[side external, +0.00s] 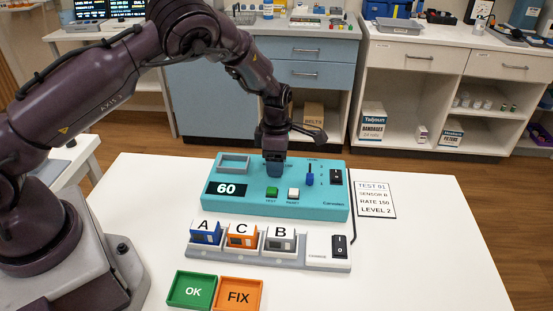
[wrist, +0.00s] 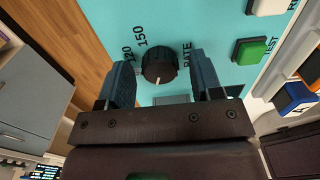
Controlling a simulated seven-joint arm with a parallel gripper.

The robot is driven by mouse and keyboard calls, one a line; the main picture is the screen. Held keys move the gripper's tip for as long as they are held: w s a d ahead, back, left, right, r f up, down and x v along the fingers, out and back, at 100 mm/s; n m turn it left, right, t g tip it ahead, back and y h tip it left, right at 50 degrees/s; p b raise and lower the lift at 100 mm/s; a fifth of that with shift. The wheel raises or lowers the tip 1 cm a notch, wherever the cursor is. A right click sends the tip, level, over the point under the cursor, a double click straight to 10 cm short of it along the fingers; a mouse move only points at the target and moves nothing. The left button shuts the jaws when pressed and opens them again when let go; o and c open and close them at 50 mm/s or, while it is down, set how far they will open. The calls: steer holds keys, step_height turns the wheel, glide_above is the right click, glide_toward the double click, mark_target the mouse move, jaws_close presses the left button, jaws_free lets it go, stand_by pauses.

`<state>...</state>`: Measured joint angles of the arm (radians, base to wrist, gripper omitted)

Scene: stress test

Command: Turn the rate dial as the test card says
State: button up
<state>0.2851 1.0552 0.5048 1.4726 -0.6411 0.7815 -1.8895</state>
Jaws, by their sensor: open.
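The rate dial (wrist: 158,65) is a dark round knob on the teal tester (side external: 225,200), with "120", "150" and "RATE" printed near it. My gripper (wrist: 162,78) is open, with one finger on each side of the dial; I cannot tell if either touches it. In the side view my gripper (side external: 274,165) is down at the tester's top and hides the dial. I cannot read the dial's setting for sure. The tester's display (side external: 227,190) reads 60. The test card (side external: 375,200) reads TEST 01, SENSOR B, RATE 150, LEVEL 2.
A green TEST button (side external: 271,192), a pale RESET button (side external: 293,193) and a blue level lever (side external: 310,176) stand close to my gripper. Sensors A, C and B sit in a grey rack (side external: 200,257) in front. OK (side external: 192,290) and FIX (side external: 238,294) trays lie nearer. The table's right side is clear.

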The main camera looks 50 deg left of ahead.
steer(key=c, duration=0.9)
